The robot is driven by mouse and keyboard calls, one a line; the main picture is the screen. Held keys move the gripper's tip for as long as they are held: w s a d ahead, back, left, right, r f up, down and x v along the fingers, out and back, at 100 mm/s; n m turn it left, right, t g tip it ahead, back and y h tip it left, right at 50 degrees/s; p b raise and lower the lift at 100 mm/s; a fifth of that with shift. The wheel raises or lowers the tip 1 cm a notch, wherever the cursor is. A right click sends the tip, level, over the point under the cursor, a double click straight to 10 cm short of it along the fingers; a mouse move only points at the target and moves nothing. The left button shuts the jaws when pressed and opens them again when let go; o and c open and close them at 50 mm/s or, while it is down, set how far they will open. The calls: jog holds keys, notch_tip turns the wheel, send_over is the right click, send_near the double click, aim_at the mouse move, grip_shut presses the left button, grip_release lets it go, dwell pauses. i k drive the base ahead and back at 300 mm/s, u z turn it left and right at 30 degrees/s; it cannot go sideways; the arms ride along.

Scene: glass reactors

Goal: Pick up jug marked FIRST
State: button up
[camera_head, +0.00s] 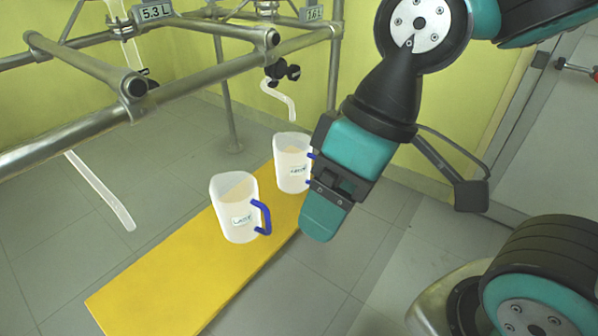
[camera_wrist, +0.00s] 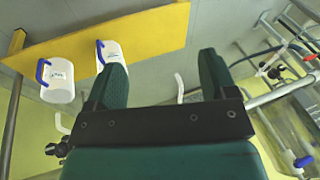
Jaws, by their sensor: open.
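Two white jugs with blue handles stand upright on a yellow board. The nearer jug (camera_head: 232,190) has its handle on the right and a label that seems to read LAST. The farther jug (camera_head: 291,150) also bears a label, too small to read surely; my gripper (camera_head: 335,195) is just right of it and partly hides its handle. My gripper is open and empty. In the wrist view, the open fingers (camera_wrist: 162,75) have nothing between them. One jug (camera_wrist: 58,88) shows whole at left there; another jug (camera_wrist: 112,52) is partly behind the left finger. I cannot tell which is which.
The yellow board (camera_head: 150,290) lies low over grey floor tiles. A white outlet tube (camera_head: 285,97) hangs above the farther jug. The board's near end is clear.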

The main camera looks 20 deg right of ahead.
aim_at(293, 155)
jog(key=z, duration=1.9)
jog(key=k, duration=0.8)
jog(key=u, duration=1.5)
jog(key=i, duration=0.5)
jog(key=z, duration=0.05)
